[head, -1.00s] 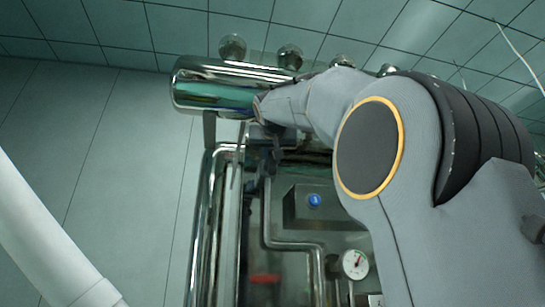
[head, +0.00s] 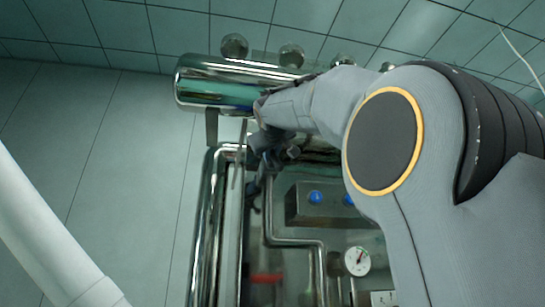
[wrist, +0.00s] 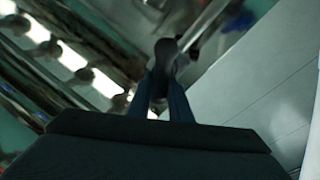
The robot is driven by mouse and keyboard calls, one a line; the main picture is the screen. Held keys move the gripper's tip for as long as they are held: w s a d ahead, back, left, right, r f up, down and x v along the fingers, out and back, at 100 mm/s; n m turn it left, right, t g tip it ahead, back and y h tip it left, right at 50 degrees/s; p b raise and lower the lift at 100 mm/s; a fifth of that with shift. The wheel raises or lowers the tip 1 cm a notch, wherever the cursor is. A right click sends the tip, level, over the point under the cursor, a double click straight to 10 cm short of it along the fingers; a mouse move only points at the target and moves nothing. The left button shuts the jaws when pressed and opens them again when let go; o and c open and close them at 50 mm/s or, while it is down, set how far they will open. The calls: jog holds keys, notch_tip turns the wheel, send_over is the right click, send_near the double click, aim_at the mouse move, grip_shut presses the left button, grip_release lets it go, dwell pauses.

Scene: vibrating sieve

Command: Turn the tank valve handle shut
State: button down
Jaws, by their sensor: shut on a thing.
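The shiny metal tank (head: 215,92) lies across the top of the machine in the head view. My gripper (head: 256,180) is below its left part, beside the upright pipes, partly hidden by my wrist. In the wrist view my gripper's fingers (wrist: 164,98) are close together and closed on a dark, rounded handle (wrist: 164,55). I take this to be the tank valve handle; most of its shape is hidden between and behind the fingers. In the head view I cannot make out the handle apart from the dark gripper.
Upright steel pipes (head: 208,235) stand left of my gripper. A control box with blue buttons (head: 315,198), a pressure gauge (head: 357,261) and a blurred red part (head: 266,278) are below. Round metal knobs (head: 234,46) top the tank. Open floor lies left.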

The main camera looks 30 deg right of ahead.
jog(key=n, duration=0.4)
jog(key=shift+a+f+t, duration=0.2)
jog(key=shift+t, duration=0.2)
jog(key=n+y+p, duration=0.1)
jog(key=n, duration=0.2)
jog(key=shift+a+f+t, duration=0.1)
jog(key=shift+a+t, duration=0.05)
jog(key=shift+t, duration=0.15)
jog(key=n+p, duration=0.4)
jog(key=shift+f+y, duration=0.15)
jog(key=shift+y, duration=0.25)
jog(key=n+p, duration=0.1)
jog(key=n+y+p, duration=0.1)
jog(key=n+p, duration=0.1)
jog(key=shift+w+a+f+t, duration=0.1)
jog(key=shift+f+t, duration=0.25)
jog(key=shift+t, duration=0.05)
jog(key=c, duration=1.6)
grip_release()
jog(key=shift+c, duration=0.2)
